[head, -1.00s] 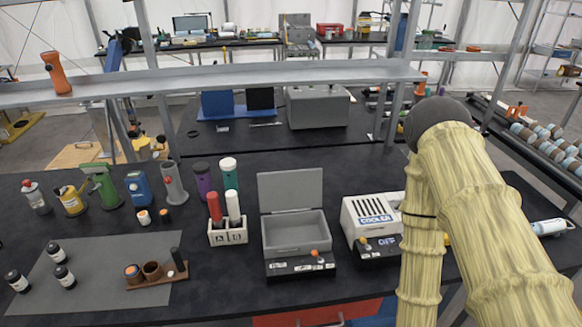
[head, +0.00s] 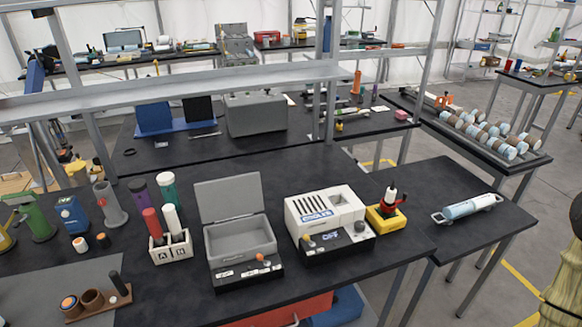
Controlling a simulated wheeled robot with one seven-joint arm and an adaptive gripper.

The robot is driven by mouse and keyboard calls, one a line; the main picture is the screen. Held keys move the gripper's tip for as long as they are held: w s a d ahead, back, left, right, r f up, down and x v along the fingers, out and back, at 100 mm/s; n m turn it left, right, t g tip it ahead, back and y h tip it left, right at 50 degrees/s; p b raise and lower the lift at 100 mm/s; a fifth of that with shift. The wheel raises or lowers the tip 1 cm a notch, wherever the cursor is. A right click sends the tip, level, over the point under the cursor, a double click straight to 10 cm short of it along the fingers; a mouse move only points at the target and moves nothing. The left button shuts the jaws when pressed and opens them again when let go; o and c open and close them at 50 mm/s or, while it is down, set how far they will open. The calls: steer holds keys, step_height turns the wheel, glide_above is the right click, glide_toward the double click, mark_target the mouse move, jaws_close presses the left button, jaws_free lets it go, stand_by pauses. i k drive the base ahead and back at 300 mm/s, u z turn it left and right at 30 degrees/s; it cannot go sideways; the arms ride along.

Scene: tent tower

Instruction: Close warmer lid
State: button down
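The warmer (head: 213,272) is a grey open box on the black table, left of the white cooler. Its lid (head: 229,199) stands up and tilts back along the far edge, so the warmer is open and looks empty inside. A dark front panel on it has an orange knob (head: 260,257) and small labels. My gripper is out of view; only a part of my arm in its yellowish sleeve shows at the right edge, well to the right of the warmer.
The white cooler (head: 325,208) stands right of the warmer, with a yellow device (head: 385,217) beside it. A block (head: 170,252) holding a red and a white tube stands close to the warmer's left. A metal shelf beam (head: 180,88) crosses behind the lid.

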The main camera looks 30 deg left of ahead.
mark_target(230, 198)
steer(key=z, duration=0.15)
steer(key=k, duration=0.85)
steer(key=u, duration=1.4)
steer(key=i, duration=0.5)
